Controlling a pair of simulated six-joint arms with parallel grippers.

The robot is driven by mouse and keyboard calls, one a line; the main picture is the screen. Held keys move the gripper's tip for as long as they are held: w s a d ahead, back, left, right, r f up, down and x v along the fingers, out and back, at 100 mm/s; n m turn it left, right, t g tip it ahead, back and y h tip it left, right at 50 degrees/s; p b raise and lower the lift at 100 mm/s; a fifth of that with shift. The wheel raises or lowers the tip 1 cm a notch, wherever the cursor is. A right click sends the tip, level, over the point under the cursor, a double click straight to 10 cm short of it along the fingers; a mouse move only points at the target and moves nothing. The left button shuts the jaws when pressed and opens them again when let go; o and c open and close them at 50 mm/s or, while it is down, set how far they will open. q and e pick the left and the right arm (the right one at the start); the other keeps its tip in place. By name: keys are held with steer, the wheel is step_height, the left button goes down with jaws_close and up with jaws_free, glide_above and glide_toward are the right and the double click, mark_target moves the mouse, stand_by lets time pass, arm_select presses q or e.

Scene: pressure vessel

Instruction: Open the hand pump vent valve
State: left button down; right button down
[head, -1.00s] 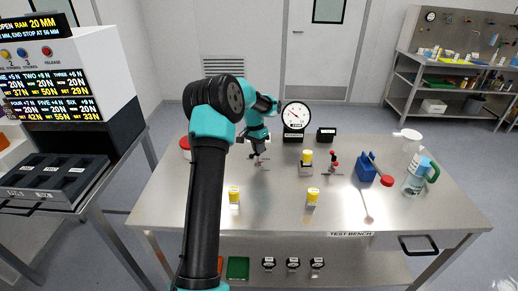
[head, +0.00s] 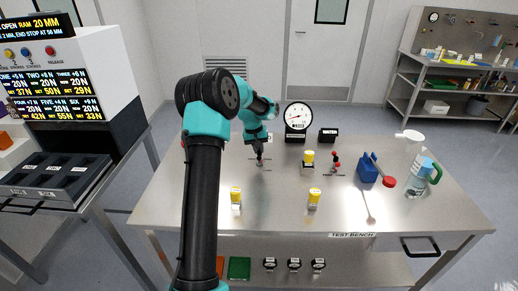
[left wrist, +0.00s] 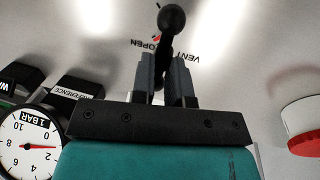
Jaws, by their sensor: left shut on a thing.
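My left gripper (head: 260,162) is low over the left part of the test bench, pointing down at the vent valve spot. In the left wrist view its two dark fingers (left wrist: 166,80) are shut on a black lever with a round knob (left wrist: 171,20), the vent valve handle. The knob sticks out past the fingertips. The words VENT and OPEN (left wrist: 149,43) with a red mark are printed on the bench beside the lever. My right gripper is not in view.
A round dial gauge (head: 298,116) stands behind the gripper, and it also shows in the left wrist view (left wrist: 30,145). Yellow-topped pieces (head: 314,197), a red-and-black fitting (head: 335,163) and a bottle (head: 416,178) stand on the bench (head: 275,215). The bench's front middle is mostly clear.

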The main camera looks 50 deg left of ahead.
arm_select(q)
steer(key=shift+a+r, duration=0.1)
stand_by(0.4)
steer(key=c, duration=1.1)
jaws_free()
steer(key=r, duration=0.5)
steer(key=s+a+r, duration=0.1)
steer(key=r, duration=0.5)
steer(key=s+a+r, duration=0.1)
steer(key=r, duration=0.5)
steer(key=shift+s+a, duration=0.1)
steer(key=shift+s, duration=0.1)
steer(key=shift+f, duration=0.1)
steer(key=f, duration=0.5)
steer(key=w+d+f, duration=0.1)
steer(key=f, duration=0.4)
steer(key=w+d+f, duration=0.1)
steer(key=f, duration=0.4)
steer(key=shift+f, duration=0.1)
